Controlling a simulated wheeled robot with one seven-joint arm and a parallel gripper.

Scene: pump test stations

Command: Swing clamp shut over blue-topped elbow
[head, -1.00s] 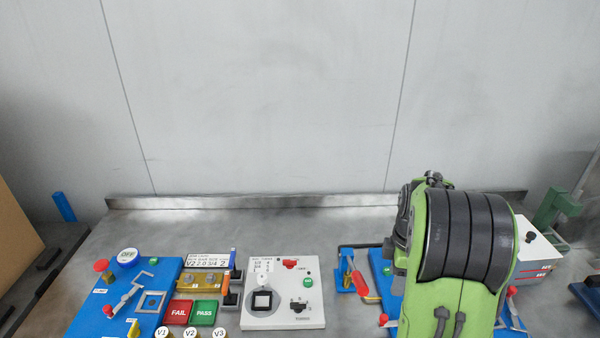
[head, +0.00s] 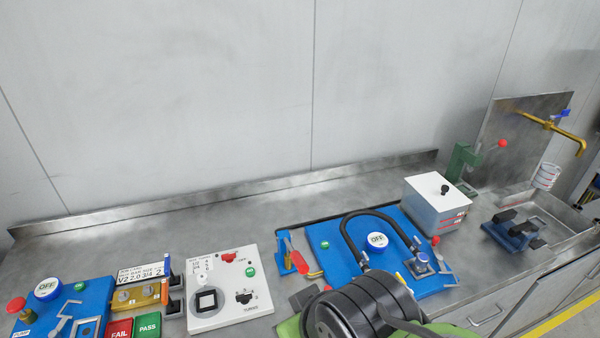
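A small elbow with a blue top (head: 421,260) sits toward the right side of the blue station plate (head: 333,262), by one end of a black hose (head: 349,228). A red ball knob (head: 435,241) stands just beyond it, seemingly part of the clamp. The clamp's bar is too small to make out, so I cannot tell whether it is over the elbow. My green and black arm covers the bottom middle and the plate's near edge. My gripper does not show.
A white box (head: 437,206) with a black knob stands behind the plate's right side. A green press (head: 463,160) and a brass tap (head: 555,130) are farther right. A white panel (head: 230,292) and another blue station (head: 92,297) lie left. Bare steel runs along the back.

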